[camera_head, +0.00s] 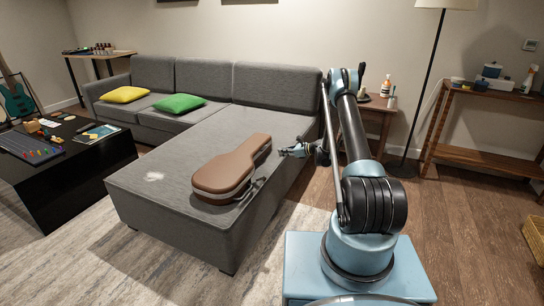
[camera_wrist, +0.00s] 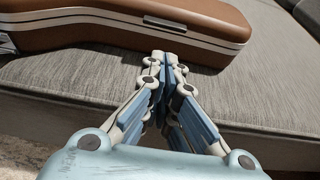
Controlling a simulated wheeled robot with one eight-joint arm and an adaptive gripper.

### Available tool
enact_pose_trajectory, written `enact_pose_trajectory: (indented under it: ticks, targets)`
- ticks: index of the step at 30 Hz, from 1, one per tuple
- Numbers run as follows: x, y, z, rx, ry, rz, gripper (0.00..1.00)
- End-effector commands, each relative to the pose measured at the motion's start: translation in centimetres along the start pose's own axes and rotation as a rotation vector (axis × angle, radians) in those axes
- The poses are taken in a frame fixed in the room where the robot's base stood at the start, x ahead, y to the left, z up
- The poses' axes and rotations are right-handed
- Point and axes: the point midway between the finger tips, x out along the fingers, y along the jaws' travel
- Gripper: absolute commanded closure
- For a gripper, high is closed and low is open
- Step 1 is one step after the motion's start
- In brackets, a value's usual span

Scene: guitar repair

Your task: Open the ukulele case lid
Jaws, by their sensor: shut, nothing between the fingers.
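The brown ukulele case (camera_head: 226,167) lies flat on the grey sofa's chaise in the head view, with its lid down. In the wrist view the case (camera_wrist: 210,20) runs across the top, with a light band along its side and a small dark latch-like part (camera_wrist: 165,24) on the near side. My gripper (camera_head: 282,152) is just right of the case's narrow end in the head view. In the wrist view my gripper (camera_wrist: 164,58) is shut and empty, its fingertips close to the case's side. I cannot tell whether they touch it.
The sofa chaise (camera_head: 160,220) has free room around the case. Yellow (camera_head: 124,94) and green (camera_head: 180,103) cushions lie farther back. A black table (camera_head: 60,180) stands at the left. A side table (camera_head: 376,112) and a floor lamp (camera_head: 425,85) stand behind my arm.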

Motion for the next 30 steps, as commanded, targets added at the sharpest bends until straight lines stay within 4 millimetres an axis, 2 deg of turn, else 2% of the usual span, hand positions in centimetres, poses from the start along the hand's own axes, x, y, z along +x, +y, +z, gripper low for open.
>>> enact_pose_trajectory:
  ticks: [5, 18, 24, 30]
  targets:
    - [1.8, 0.1, 0.0, 0.002, -0.001, 0.002, 1.0]
    - [8.4, 0.0, 0.0, 0.0, 0.0, 0.001, 1.0]
    - [9.7, 0.0, 0.0, 0.001, 0.0, 0.001, 1.0]
    - [9.9, 0.0, 0.0, 0.001, 0.0, 0.0, 1.0]
